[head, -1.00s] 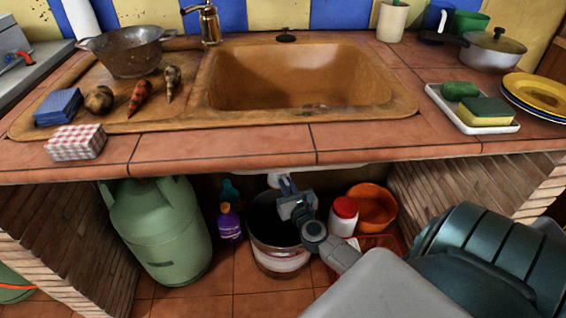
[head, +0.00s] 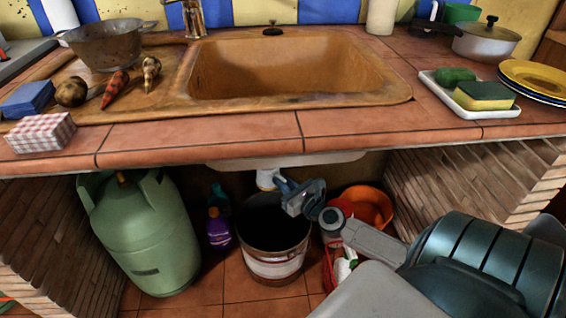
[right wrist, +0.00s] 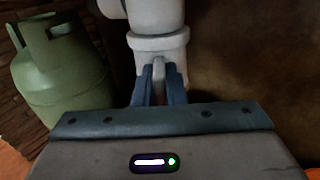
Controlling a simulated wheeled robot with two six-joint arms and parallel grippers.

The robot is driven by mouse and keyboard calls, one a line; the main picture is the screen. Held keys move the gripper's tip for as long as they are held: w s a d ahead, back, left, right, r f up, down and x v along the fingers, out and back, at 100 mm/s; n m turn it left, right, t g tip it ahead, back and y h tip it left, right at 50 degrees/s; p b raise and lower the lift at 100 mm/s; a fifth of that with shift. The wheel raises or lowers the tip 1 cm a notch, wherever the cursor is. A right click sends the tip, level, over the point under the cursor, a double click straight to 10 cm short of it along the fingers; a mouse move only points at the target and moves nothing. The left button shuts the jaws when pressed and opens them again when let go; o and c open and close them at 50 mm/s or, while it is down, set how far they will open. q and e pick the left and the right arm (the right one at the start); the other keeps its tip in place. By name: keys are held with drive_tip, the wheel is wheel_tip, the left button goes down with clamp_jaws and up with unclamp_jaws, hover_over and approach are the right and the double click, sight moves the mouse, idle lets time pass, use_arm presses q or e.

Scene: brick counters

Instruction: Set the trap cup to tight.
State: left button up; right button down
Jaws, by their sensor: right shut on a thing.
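The white trap cup (head: 267,180) hangs on the drain pipe below the sink, above the bucket. In the right wrist view the trap cup (right wrist: 159,45) is a pale, wide collar, with a small lug (right wrist: 159,75) at its lower edge. My right gripper (head: 281,184) reaches in from the right under the counter. In the right wrist view its two blue fingers (right wrist: 160,80) are shut on the lug, one on each side. No tightness marking on the cup can be made out. My left gripper is not in view.
A paint bucket (head: 272,245) stands directly below the trap. A green gas bottle (head: 150,240) and purple bottle (head: 218,230) stand left of it. An orange bowl (head: 372,203) and red basket (head: 328,270) lie close to my right arm. The counter edge (head: 200,143) runs above.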

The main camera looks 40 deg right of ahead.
idle(0.3)
drive_tip(key=c, duration=1.5)
unclamp_jaws()
drive_tip(key=shift+s+f, duration=0.1)
drive_tip(key=shift+s, duration=0.5)
drive_tip(key=s, duration=0.9)
drive_tip(key=shift+s+b, duration=0.3)
drive_tip(key=shift+b, duration=0.1)
